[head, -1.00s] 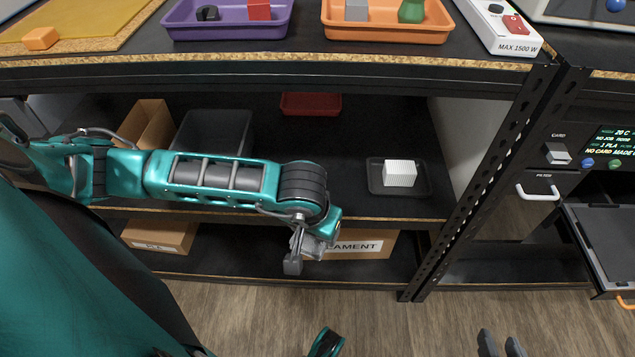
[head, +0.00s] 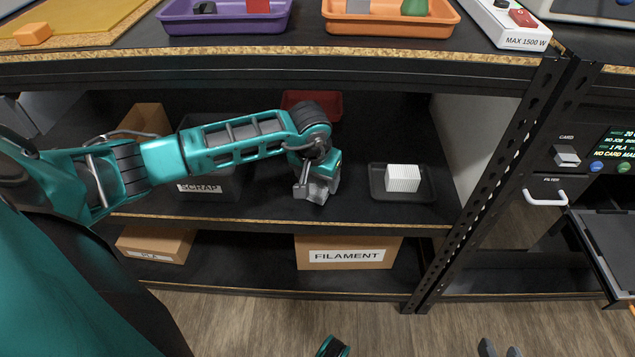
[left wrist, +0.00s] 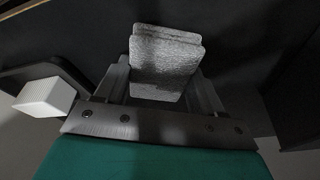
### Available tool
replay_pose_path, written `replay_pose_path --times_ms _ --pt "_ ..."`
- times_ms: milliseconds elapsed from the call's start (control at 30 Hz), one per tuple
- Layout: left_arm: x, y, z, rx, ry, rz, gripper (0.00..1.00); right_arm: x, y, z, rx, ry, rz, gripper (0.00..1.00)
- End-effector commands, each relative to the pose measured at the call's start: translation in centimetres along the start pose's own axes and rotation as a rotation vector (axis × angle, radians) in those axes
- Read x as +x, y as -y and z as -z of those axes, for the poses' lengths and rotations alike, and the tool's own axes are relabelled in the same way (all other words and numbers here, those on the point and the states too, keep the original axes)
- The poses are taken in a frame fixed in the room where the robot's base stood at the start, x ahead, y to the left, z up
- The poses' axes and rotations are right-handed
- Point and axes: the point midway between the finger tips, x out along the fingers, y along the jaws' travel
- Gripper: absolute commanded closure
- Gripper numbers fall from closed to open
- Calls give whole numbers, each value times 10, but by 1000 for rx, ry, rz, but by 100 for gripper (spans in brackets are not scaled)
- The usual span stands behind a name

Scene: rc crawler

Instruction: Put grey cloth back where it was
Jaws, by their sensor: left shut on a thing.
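The grey cloth (left wrist: 166,65) is a folded, textured pad held between the fingers of my left gripper (head: 317,192). In the left wrist view the fingers of my left gripper (left wrist: 165,95) close on both sides of it. In the head view the cloth is small and partly hidden by the fingers. My left gripper hangs over the middle shelf (head: 270,205), left of a black tray (head: 378,193) holding a white ribbed block (head: 403,178). The block also shows in the wrist view (left wrist: 46,97). My right gripper (head: 500,350) shows only fingertips, apart and empty, at the bottom edge.
A dark SCRAP bin (head: 228,190) stands left on the middle shelf, partly behind my arm. A red tray (head: 322,103) is at the back. A FILAMENT box (head: 348,255) stands on the lower shelf. The upper shelf edge (head: 270,60) is above my arm.

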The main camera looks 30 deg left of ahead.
Motion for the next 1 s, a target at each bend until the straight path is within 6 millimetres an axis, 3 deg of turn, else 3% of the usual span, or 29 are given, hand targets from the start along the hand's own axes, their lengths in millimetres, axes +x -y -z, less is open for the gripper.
replay_pose_path --times_ms 67,400,433,600,700,1000 --pt "10 0 -2 -3 -2 -1 60 3 1 -3 -1 4 4 62" --pt "13 0 -2 -1 -4 1 60 4 2 -1 -4 0 8 62" --pt "12 0 -2 -1 -4 1 30 3 2 0 -4 -1 8 62" --pt "11 0 -2 -2 -3 1 14 2 2 1 -4 -2 8 62" --pt "11 0 -2 -2 -3 1 6 2 2 1 -5 -2 8 62" --pt "8 0 -2 -2 -3 0 6 0 1 4 -5 -4 6 62"
